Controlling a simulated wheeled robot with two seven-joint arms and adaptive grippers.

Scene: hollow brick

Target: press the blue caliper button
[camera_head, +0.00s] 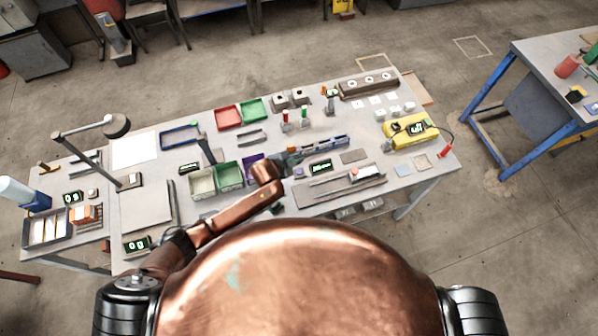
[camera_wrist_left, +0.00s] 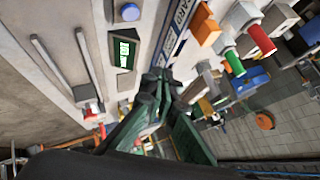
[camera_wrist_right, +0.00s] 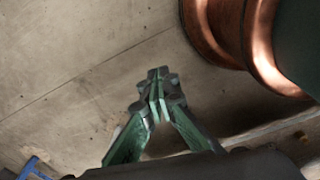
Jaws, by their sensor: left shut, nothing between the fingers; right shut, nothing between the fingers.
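A round blue button (camera_wrist_left: 127,12) on a small pale base shows at the top of the left wrist view. It stands beside a black display (camera_wrist_left: 122,52) with green digits; the display (camera_head: 320,166) also shows in the head view. A long blue-grey caliper-like bar (camera_head: 322,146) lies behind the display. Its lettered scale (camera_wrist_left: 178,28) runs beside the button in the left wrist view. My left gripper (camera_wrist_left: 158,76) is shut and empty, its tips apart from the button, near the bar. My right gripper (camera_wrist_right: 157,76) is shut and empty above the floor, away from the table.
Orange, red and green parts (camera_wrist_left: 235,62) stand near the bar's other side. A grey tray with rods (camera_head: 340,187) lies at the table's front. Green and pale bins (camera_head: 228,176) stand left of my left gripper. A yellow device (camera_head: 410,131) stands at right.

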